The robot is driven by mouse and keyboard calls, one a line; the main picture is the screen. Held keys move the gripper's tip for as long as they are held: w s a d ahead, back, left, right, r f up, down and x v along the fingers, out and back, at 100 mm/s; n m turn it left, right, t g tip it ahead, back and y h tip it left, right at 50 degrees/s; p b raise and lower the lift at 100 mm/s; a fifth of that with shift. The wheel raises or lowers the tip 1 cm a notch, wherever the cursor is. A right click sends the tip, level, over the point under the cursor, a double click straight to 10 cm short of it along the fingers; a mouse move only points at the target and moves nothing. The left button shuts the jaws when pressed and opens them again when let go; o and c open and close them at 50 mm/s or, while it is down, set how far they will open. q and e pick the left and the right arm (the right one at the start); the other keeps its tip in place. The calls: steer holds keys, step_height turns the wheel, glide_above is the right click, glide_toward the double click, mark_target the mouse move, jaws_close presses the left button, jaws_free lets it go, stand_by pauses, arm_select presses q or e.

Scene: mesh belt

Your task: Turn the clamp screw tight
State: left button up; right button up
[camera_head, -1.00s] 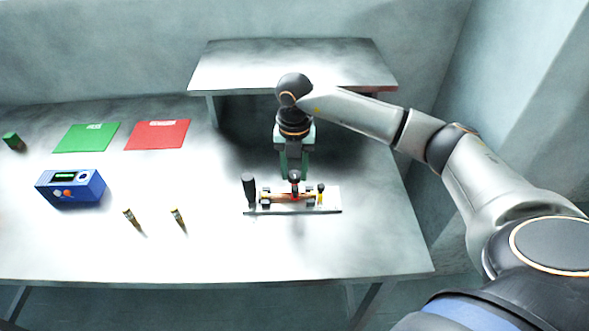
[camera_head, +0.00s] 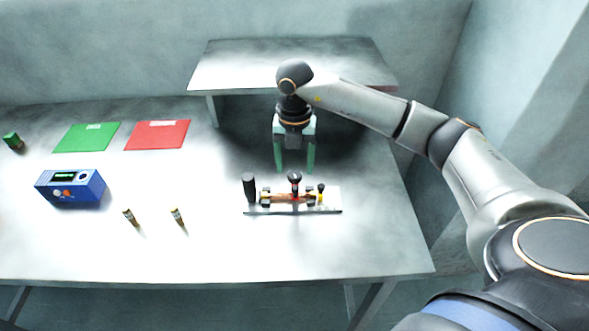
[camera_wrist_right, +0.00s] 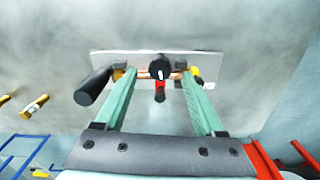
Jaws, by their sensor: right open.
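The clamp screw (camera_head: 295,178) has a black knob and stands upright at the middle of a fixture on a light base plate (camera_head: 330,206). A copper-coloured bar (camera_head: 283,197) lies along the fixture below the knob. In the right wrist view the knob (camera_wrist_right: 160,66) shows a white mark, with a red part just beside it. My right gripper (camera_head: 295,170) is open and empty, its green fingers apart, above and behind the fixture. In the right wrist view the knob appears beyond the gap between the fingertips (camera_wrist_right: 157,80). My left gripper is not in view.
A black handle (camera_head: 249,187) rises at the fixture's left end. A blue device (camera_head: 71,188), two small brass-coloured pieces (camera_head: 131,218) (camera_head: 178,217), a green mat (camera_head: 86,138), a red mat (camera_head: 157,135) and a green block (camera_head: 13,141) lie left. A raised shelf (camera_head: 290,65) stands behind.

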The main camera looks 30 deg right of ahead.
mark_target(295, 175)
step_height(295, 175, up, 10)
steer(key=shift+b, duration=0.3)
stand_by(0.5)
